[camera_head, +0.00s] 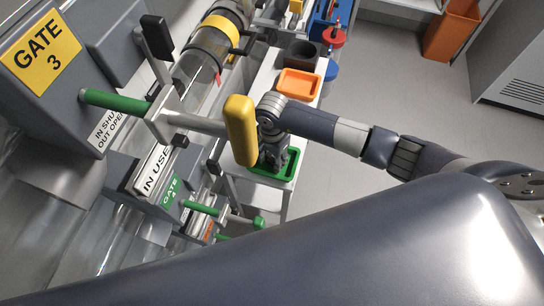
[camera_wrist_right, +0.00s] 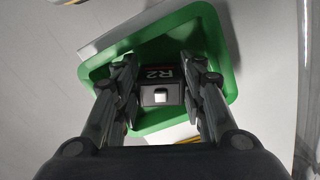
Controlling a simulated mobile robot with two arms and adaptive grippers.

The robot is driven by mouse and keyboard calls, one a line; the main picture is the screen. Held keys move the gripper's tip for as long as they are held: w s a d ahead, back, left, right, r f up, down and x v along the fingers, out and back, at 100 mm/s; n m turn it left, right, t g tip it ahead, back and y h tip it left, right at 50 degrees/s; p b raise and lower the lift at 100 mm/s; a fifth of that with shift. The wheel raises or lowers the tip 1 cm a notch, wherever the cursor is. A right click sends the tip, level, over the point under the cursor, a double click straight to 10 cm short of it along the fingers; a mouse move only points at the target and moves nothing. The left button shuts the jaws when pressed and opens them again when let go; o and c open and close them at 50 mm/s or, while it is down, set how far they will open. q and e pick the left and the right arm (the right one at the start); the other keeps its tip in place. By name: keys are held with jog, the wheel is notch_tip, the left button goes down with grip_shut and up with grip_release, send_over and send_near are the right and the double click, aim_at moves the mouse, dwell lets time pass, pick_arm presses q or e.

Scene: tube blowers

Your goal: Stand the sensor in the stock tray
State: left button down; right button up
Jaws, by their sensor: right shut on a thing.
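My right gripper (camera_head: 272,160) points down over a green tray (camera_head: 288,178) on the narrow bench. The green tray's rim (camera_wrist_right: 217,45) surrounds the sensor in that view. I cannot tell whether the sensor touches the tray floor. In the head view the fingers and a yellow handle hide most of the sensor. My left gripper is not in view.
An orange tray (camera_head: 299,84) and a dark open container (camera_head: 302,54) stand farther back on the bench. The yellow handle (camera_head: 241,130) is close left of my right gripper.

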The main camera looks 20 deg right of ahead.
aim_at(272, 158)
jog(key=shift+f, duration=0.1)
jog(key=o, duration=0.7)
jog(key=shift+o, duration=0.8)
jog(key=shift+r, duration=0.4)
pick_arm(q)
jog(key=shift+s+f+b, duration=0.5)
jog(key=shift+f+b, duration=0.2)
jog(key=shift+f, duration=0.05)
pick_arm(e)
notch_tip(272, 158, up, 12)
jog(key=shift+f, duration=0.25)
